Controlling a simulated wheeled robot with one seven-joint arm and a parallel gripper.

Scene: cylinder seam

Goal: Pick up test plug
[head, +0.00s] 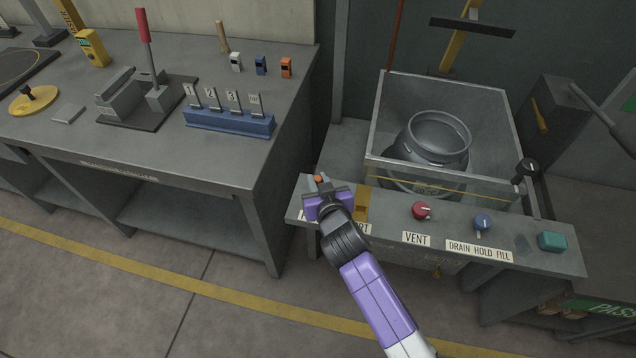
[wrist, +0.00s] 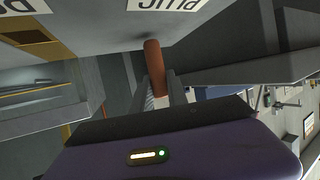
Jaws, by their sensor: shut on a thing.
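The test plug is an orange-brown cylinder (wrist: 154,66) between my two fingers in the wrist view. A small orange end of it also shows in the head view (head: 318,179). My gripper (wrist: 158,88) is shut on the plug; in the head view my gripper (head: 322,186) is over the left end of the grey control panel (head: 390,222). The plug's far end is close to the panel face near an upside-down "PLUG" label (wrist: 166,4) in the wrist view. I cannot tell if it still touches the panel. My wrist hides part of the panel in the head view.
An ochre block (head: 362,203) is just right of my gripper, by a partly hidden label. A red VENT knob (head: 421,210), blue knob (head: 483,222) and green button (head: 551,241) follow. A clear-walled tank (head: 490,160) holds a grey cylinder (head: 437,138) behind. A workbench (head: 190,160) stands left.

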